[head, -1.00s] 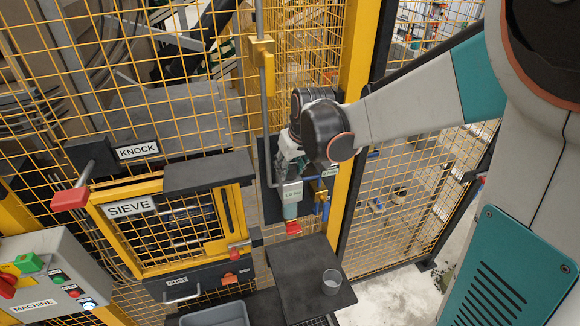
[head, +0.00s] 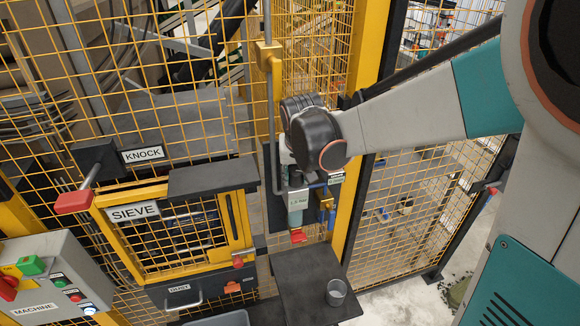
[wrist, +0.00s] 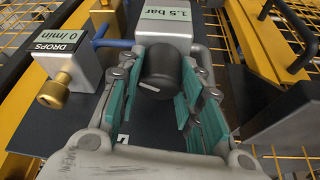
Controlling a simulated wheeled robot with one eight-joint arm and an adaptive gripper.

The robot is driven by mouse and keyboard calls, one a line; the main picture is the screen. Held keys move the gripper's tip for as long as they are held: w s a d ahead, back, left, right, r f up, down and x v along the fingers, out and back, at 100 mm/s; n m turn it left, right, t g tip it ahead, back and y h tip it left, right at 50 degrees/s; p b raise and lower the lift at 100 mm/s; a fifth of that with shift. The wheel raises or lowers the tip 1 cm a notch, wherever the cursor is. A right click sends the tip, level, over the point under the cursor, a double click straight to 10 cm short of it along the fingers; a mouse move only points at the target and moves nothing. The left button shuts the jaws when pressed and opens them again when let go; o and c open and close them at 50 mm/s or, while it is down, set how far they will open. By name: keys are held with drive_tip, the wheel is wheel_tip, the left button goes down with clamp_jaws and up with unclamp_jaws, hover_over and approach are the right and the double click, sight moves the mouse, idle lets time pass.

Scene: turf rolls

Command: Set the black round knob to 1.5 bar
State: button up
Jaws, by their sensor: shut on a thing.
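The black round knob (wrist: 158,72) is under the grey regulator body, whose label (wrist: 167,14) reads "1.5 bar" in the wrist view. A short white mark shows on the knob's face, toward its lower left. My gripper (wrist: 161,82) is shut on the knob, with teal-padded fingers on its left and right sides. My wrist hides the knob and most of the gripper there.
A unit labelled "DROPS 0/min" (wrist: 62,48) with a brass knob (wrist: 54,91) stands close left of my fingers in the wrist view. A yellow post (head: 358,130) and mesh fence surround the spot. A dark shelf (head: 305,285) with a glass (head: 336,292) is below.

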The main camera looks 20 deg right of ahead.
drive_tip(key=o, duration=1.1)
drive_tip(key=shift+c, duration=0.2)
drive_tip(key=shift+r, duration=0.15)
drive_tip(key=d+v, duration=0.1)
drive_tip(key=v, duration=1)
drive_tip(key=shift+s+a+r, duration=0.3)
drive_tip(key=shift+a, duration=0.2)
drive_tip(key=s+f+n+t+b, duration=0.1)
drive_tip(key=s+f+b, duration=0.8)
drive_tip(key=f, duration=0.2)
drive_tip(key=s+d+f+n+t+y+b, duration=0.1)
drive_tip(key=s+f+b, duration=0.8)
drive_tip(key=f, duration=0.3)
drive_tip(key=shift+s+t, duration=0.3)
drive_tip(key=shift+t, duration=0.1)
